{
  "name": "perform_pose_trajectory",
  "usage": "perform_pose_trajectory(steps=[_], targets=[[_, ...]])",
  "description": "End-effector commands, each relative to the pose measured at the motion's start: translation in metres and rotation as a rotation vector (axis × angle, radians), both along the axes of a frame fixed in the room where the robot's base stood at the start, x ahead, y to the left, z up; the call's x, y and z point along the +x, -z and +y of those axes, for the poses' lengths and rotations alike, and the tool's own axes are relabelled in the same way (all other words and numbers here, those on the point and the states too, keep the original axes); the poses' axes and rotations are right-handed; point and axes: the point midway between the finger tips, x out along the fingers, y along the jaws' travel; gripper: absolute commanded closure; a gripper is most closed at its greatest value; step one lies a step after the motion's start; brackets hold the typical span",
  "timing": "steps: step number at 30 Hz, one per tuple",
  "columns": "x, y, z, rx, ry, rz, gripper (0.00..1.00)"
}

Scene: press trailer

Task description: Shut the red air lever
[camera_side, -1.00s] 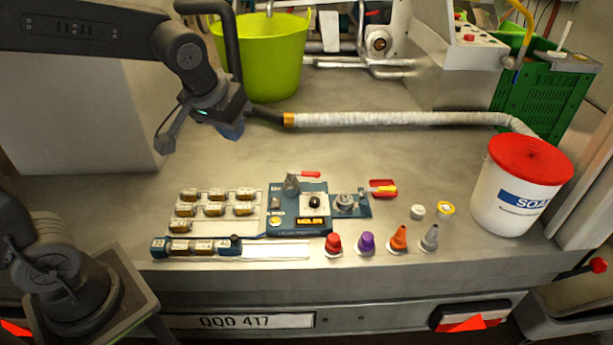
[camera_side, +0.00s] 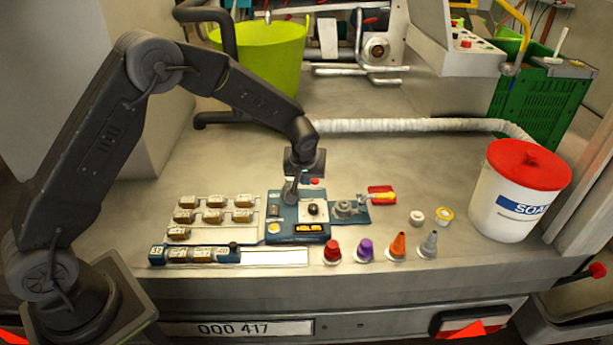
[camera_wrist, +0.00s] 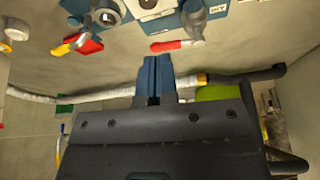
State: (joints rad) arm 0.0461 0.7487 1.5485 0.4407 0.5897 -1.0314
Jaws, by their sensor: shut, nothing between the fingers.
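The red air lever (camera_wrist: 170,46) sticks out sideways from a grey valve fitting (camera_wrist: 194,22) on the blue-and-white press panel (camera_wrist: 160,8). In the side view, a bit of the red lever (camera_side: 315,181) shows just below my gripper, beside the grey fitting (camera_side: 290,191) at the panel's back edge. My gripper (camera_wrist: 152,60) is shut and empty, its blue fingers together. In the wrist view the fingertips lie close to the lever, on the hose side. I cannot tell whether they touch it. In the side view the fingertips are mostly hidden.
Small tiles (camera_side: 214,216) in racks lie left of the panel. Red, purple, orange and grey nozzles (camera_side: 365,249) stand along the front edge. A red-and-yellow item (camera_side: 381,195) lies right. A ribbed hose (camera_side: 420,125) crosses behind; a white bucket (camera_side: 505,205) stands right.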

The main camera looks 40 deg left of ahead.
Motion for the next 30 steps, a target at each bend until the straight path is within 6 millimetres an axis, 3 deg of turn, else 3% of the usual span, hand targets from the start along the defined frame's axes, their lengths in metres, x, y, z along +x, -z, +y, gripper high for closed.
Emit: perform_pose_trajectory(steps=[12,20,30], targets=[[0.024,0.080,0.020,0.001,0.000,0.004,1.00],[0.051,0.077,0.039,0.000,-0.001,0.000,1.00],[0.056,0.077,0.043,0.000,0.000,0.001,1.00]])
